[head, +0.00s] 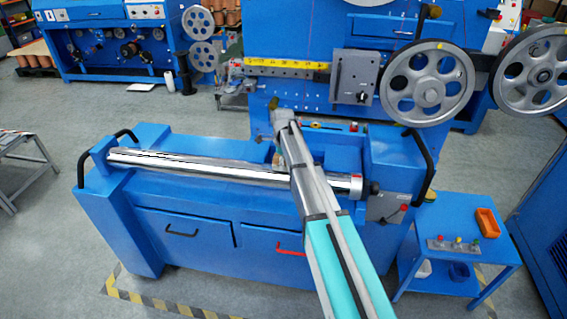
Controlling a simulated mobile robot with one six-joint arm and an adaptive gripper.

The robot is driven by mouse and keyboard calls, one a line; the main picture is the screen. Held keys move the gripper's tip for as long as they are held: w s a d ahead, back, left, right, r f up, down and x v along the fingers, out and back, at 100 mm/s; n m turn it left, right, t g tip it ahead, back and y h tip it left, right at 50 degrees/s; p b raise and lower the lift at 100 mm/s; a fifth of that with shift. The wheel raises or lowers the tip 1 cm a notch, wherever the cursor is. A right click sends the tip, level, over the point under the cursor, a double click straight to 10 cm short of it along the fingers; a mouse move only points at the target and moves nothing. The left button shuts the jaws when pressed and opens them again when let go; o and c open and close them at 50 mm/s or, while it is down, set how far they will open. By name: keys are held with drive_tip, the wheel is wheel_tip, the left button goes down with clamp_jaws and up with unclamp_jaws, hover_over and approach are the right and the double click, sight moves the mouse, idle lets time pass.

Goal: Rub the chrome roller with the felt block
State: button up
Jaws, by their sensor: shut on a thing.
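The chrome roller (200,166) lies across the top of a blue machine, running from the left end block to the right one. My arm reaches over the machine from the lower right and crosses in front of the roller's right half. My gripper (276,152) points down just left of the arm's wrist, at the roller's back upper side. It is shut on the felt block (277,161), of which only a small tan-brown bit shows. The arm hides most of the gripper and block. I cannot tell whether the block touches the roller.
Black curved handles (123,137) stand at the machine's ends. A taller blue machine with grey spoked pulleys (428,85) stands behind. A blue side table (470,245) with an orange bin (488,223) is at the right. The floor at the left is mostly open.

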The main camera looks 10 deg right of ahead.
drive_tip(key=shift+r+p, duration=2.8)
drive_tip(key=shift+r, duration=0.15)
drive_tip(key=shift+r+p, duration=1.5)
